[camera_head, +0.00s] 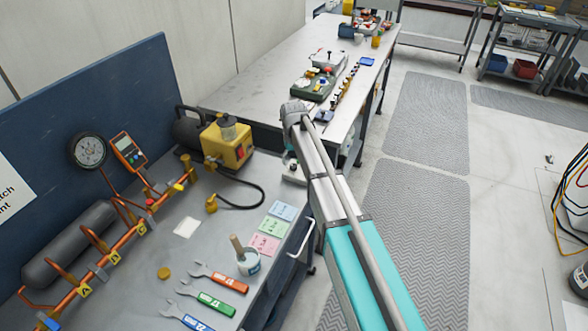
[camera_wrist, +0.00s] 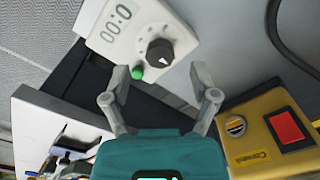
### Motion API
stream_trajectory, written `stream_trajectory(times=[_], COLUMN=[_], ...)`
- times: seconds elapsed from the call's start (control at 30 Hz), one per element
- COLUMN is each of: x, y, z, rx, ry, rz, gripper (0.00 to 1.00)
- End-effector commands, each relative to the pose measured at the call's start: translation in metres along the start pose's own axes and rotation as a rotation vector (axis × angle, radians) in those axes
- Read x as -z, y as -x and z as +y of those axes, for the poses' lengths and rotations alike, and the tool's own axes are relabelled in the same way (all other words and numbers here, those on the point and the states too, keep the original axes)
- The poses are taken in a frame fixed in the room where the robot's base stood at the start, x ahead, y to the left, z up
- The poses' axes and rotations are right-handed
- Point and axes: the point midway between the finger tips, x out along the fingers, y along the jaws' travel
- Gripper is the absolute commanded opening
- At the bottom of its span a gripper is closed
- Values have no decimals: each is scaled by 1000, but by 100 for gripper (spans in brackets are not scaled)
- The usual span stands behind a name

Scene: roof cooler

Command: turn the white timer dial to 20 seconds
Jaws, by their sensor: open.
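In the wrist view, a white timer (camera_wrist: 112,30) lies at the top, partly cut off by the frame edge. Its display shows zeros, with the end of the reading not clear. A dark round dial (camera_wrist: 160,52) with a light pointer mark sits on its face. A green button (camera_wrist: 137,73) is by the left fingertip. My gripper (camera_wrist: 168,71) is open, its fingertips apart just below the dial, one to each side; I see no contact with the dial. In the head view my gripper is hidden behind my arm.
A yellow pump (camera_head: 228,147) stands left of my arm; its red switch (camera_wrist: 289,129) shows at the right of the wrist view. On the bench are colored cards (camera_head: 270,226), a cup with a brush (camera_head: 248,262), wrenches (camera_head: 215,278) and copper pipework (camera_head: 120,245).

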Motion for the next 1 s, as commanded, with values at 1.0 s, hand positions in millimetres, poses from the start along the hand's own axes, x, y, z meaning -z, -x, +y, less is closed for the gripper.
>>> stream_trajectory(times=[1.0], x=[0], y=[-24], z=[-1], rx=[0], ry=[1], rz=[0], gripper=[41])
